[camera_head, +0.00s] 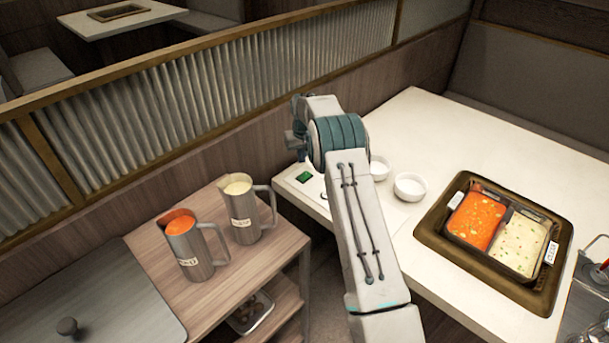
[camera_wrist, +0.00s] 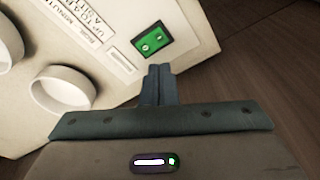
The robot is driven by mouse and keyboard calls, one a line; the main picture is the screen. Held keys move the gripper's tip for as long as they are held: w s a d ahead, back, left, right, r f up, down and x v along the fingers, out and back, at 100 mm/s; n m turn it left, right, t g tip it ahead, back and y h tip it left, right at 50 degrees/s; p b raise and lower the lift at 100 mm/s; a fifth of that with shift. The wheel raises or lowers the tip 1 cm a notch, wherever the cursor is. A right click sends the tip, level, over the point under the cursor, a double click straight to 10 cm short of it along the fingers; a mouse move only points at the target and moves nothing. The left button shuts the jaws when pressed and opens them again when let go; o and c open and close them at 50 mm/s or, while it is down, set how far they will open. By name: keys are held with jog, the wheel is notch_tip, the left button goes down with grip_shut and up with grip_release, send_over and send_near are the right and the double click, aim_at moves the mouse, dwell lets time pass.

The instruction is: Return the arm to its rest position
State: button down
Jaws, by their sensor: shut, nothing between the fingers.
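My arm (camera_head: 358,220) reaches from the bottom of the head view up to the near corner of the white table (camera_head: 440,130). In the wrist view my gripper (camera_wrist: 159,70) is shut and empty, its fingertips together. It is over or beside the table edge, close to a green switch (camera_wrist: 153,42) on a labelled panel. The green switch also shows in the head view (camera_head: 305,177), left of my arm.
Two white bowls, one (camera_head: 410,186) clear and one (camera_head: 379,168) partly hidden, stand right of my arm. A divided pot (camera_head: 469,240) of red and white sauce sits in the table. Two jugs, orange-filled (camera_head: 192,250) and cream-filled (camera_head: 243,212), stand on a wooden cart (camera_head: 272,250). A ribbed partition (camera_head: 250,75) runs behind.

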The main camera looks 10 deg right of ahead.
jog(key=s+r, duration=2)
jog(key=r, duration=0.1)
jog(key=s+m+t, duration=0.1)
jog(key=s, duration=2.7)
jog(key=shift+s+f, duration=0.15)
jog(key=shift+s, duration=0.05)
